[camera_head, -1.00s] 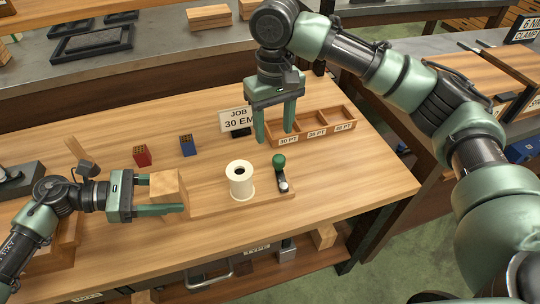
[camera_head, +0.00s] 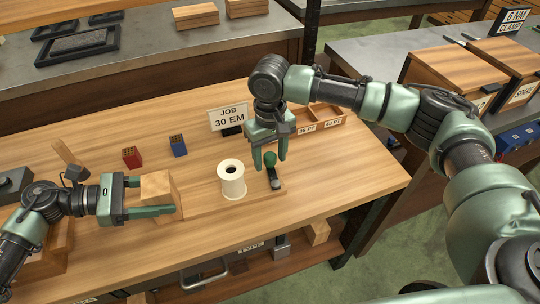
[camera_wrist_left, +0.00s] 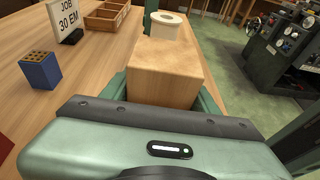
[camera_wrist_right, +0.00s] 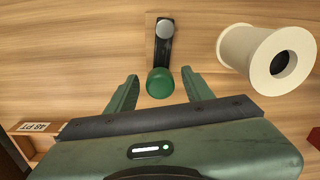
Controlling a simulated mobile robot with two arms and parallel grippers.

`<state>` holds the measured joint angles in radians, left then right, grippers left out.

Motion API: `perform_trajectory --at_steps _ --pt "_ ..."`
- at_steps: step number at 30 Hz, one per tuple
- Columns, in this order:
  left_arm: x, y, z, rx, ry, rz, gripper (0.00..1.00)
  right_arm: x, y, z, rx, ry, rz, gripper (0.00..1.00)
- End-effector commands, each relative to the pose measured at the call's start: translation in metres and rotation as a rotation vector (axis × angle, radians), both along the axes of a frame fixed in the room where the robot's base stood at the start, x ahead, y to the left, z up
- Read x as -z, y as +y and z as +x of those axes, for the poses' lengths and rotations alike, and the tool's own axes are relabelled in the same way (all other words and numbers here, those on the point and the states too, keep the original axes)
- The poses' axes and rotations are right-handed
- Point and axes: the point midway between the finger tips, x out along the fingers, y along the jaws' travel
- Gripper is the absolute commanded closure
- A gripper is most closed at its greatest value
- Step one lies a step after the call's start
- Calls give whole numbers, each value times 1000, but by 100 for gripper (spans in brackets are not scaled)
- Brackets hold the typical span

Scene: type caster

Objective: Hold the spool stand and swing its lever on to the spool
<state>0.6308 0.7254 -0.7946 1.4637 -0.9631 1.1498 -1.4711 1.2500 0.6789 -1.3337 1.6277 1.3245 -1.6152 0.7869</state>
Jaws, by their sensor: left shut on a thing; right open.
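The spool stand is a wooden base (camera_head: 205,207) with a wooden block (camera_head: 157,190) at its left end. My left gripper (camera_head: 152,197) is shut on that block, which also fills the jaws in the left wrist view (camera_wrist_left: 165,75). A cream spool (camera_head: 231,181) stands upright on the base. Right of it is the dark lever (camera_head: 275,183) with a green knob (camera_head: 270,159) and a silver pivot, the lever pointing away from the spool's side. My right gripper (camera_head: 269,163) is open, its fingers around the knob; in the right wrist view the knob (camera_wrist_right: 160,83) sits between the fingertips, apart from both.
A job sign (camera_head: 229,117) reading 30 EM stands behind. A red block (camera_head: 131,157) and a blue block (camera_head: 178,145) lie at the back left. A compartment tray (camera_head: 325,118) is partly hidden behind my right arm.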

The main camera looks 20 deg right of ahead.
Motion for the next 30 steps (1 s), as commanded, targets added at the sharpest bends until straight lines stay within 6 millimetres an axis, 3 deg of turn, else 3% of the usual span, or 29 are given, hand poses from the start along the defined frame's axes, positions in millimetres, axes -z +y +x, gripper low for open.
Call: perform_trajectory --at_steps 5,10,20,30 --pt "0 0 0 0 0 -1 82 0 0 0 0 0 0 51" --pt "0 0 0 1 0 -1 82 0 0 0 0 0 0 98" --pt "0 0 0 1 0 -1 82 -1 3 0 -34 0 1 100" --pt "0 0 0 1 0 0 82 -1 16 0 -245 0 2 100"
